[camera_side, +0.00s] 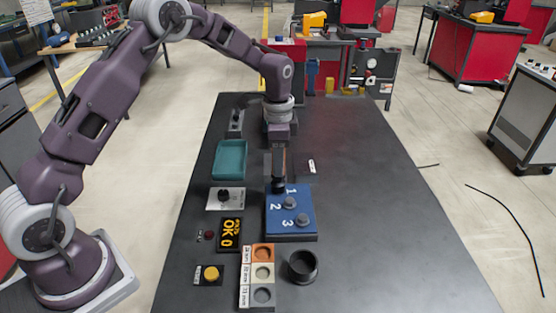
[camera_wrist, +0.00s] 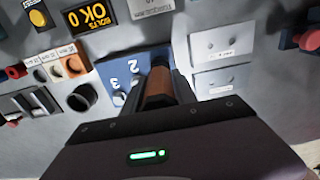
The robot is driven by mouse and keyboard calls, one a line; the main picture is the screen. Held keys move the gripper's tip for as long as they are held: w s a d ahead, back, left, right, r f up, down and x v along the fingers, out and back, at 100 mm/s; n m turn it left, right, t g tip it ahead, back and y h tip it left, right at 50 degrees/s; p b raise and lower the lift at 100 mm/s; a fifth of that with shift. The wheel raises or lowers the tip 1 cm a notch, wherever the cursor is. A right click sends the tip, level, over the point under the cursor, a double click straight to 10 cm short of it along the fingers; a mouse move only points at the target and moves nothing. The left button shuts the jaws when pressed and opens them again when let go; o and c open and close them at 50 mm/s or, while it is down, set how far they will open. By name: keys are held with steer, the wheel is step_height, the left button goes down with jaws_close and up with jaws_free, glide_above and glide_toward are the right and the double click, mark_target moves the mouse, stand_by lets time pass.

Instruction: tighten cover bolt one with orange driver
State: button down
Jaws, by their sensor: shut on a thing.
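My gripper (camera_side: 278,176) is shut on the orange driver (camera_wrist: 157,88), which shows between the fingers in the wrist view. In the side view the gripper and driver point down at the far left corner of the blue cover (camera_side: 278,233), beside the printed 1. The blue cover also shows in the wrist view (camera_wrist: 133,70). Bolt two (camera_side: 290,203) and bolt three (camera_side: 302,219) show as grey heads on the cover. Bolt one is hidden behind the gripper and driver, so I cannot tell whether the tip touches it.
The display (camera_side: 230,234) reads OK 0. A rack with orange, white and grey rings (camera_side: 245,280) stands near a black cup (camera_side: 302,265). A teal tray (camera_side: 230,158), a black knob (camera_side: 224,196) and a yellow button (camera_side: 210,273) line the left. The table's right side (camera_side: 380,200) is clear.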

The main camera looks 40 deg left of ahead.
steer(key=shift+f, duration=0.4)
stand_by(1.5)
steer(key=shift+r, duration=2.85)
